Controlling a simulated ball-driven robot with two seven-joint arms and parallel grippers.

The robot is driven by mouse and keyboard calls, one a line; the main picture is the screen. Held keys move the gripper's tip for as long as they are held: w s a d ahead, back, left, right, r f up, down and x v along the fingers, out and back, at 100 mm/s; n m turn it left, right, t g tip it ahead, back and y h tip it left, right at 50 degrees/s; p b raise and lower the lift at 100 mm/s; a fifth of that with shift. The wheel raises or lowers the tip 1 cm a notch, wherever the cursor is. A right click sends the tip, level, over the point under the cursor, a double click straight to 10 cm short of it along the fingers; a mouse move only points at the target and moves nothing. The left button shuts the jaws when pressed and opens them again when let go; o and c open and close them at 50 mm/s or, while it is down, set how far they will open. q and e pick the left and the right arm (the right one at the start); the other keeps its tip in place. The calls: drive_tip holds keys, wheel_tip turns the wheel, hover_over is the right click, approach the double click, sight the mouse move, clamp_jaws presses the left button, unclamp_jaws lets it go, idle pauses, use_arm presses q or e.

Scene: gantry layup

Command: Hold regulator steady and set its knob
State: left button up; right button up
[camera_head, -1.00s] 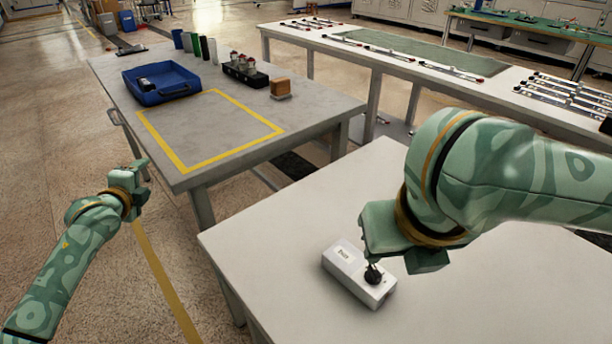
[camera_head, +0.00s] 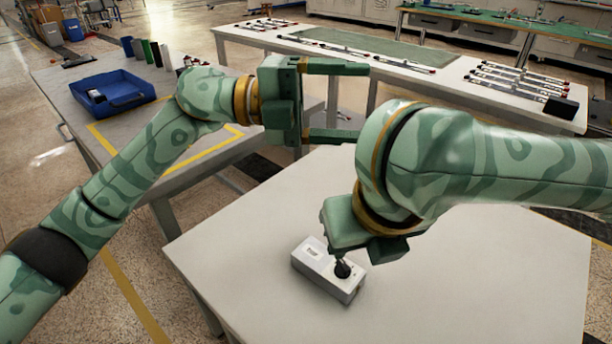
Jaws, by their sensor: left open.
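The regulator (camera_head: 326,272) is a small white box with a label and a black knob (camera_head: 342,268) on top. It lies on the pale near table (camera_head: 460,290). My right gripper (camera_head: 345,255) points down over the knob end of the box, with its tips at or just above the knob. Its own wrist hides most of its fingers, so I cannot tell whether it grips the knob. My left gripper (camera_head: 345,100) is open and empty. It is raised above the far edge of the near table, its two fingers pointing right, beyond the regulator and apart from it.
A grey table at left, behind my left arm, has a yellow-taped rectangle (camera_head: 100,137) and a blue tray (camera_head: 112,98). A long bench (camera_head: 450,80) with thin rods stands behind. The near table is bare around the regulator.

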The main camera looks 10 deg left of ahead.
use_arm(q)
wheel_tip(320, 180, down, 4)
drive_tip(key=s+d+g+y, duration=0.2)
drive_tip(key=s+d+y, duration=0.1)
drive_tip(key=y, duration=0.1)
drive_tip(key=n+t+y, duration=0.3)
drive_tip(key=n+y, duration=0.9)
drive_tip(key=y, duration=0.2)
approach(306, 248)
wheel_tip(306, 248, down, 10)
drive_tip(key=shift+d+f, duration=0.1)
